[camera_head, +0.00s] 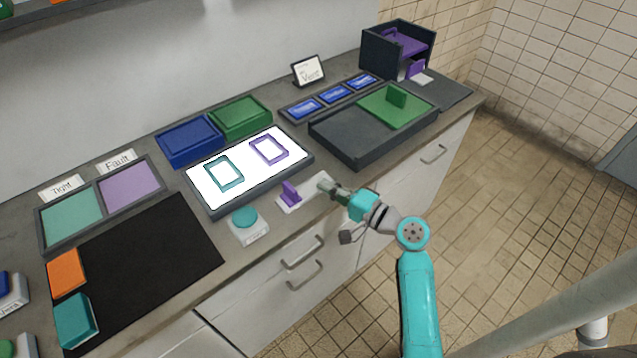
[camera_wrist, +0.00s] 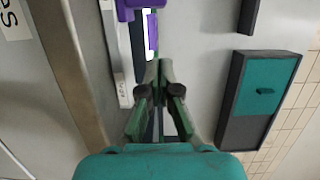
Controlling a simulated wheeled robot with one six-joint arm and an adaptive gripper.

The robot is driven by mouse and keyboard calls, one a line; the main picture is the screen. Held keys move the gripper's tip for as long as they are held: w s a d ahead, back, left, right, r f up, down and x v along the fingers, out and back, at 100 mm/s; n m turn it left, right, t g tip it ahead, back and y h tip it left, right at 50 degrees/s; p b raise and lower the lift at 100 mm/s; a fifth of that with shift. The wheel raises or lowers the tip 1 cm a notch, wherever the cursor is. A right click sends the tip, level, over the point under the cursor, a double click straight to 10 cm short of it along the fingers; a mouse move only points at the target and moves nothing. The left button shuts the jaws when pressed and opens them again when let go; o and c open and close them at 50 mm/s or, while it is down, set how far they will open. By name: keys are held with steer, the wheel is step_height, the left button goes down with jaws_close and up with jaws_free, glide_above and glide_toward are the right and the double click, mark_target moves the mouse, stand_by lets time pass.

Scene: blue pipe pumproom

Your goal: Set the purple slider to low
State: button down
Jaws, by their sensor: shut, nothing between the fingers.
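The purple slider (camera_head: 290,193) stands up from a white base plate (camera_head: 313,193) near the counter's front edge, toward the plate's left end. In the wrist view the slider's purple knob (camera_wrist: 130,8) shows at the top edge, partly cut off. My gripper (camera_head: 328,185) is shut and empty. It is over the right end of the base plate, to the right of the knob and apart from it. In the wrist view the closed fingertips (camera_wrist: 158,66) point toward the knob's side. Any marking for low is too small to read.
A teal button (camera_head: 245,217) sits left of the slider. Behind is a lit panel (camera_head: 236,198) with teal and purple outlines. A dark tray (camera_head: 365,148) with a green lid stands behind to the right. Drawer handles (camera_head: 303,252) line the cabinet front. Open tiled floor lies right.

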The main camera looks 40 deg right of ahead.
steer(key=v, duration=0.6)
steer(key=shift+s, duration=0.15)
stand_by(0.4)
steer(key=s+a+f+n+g+h, duration=0.35)
steer(key=s+a+f+h, duration=0.25)
steer(key=s+a+f, duration=0.6)
steer(key=s+a+r+n, duration=0.1)
steer(key=s+r+n, duration=0.2)
steer(key=s, duration=0.3)
steer(key=s+a+r+n, duration=0.2)
steer(key=s+r+n, duration=0.1)
steer(key=s, duration=0.3)
steer(key=s+a+r+n+y, duration=0.1)
steer(key=s+r+n, duration=0.2)
steer(key=s+n, duration=0.2)
steer(key=shift+s+a+t, duration=0.35)
steer(key=shift+s+t, duration=0.1)
steer(key=shift+s, duration=0.35)
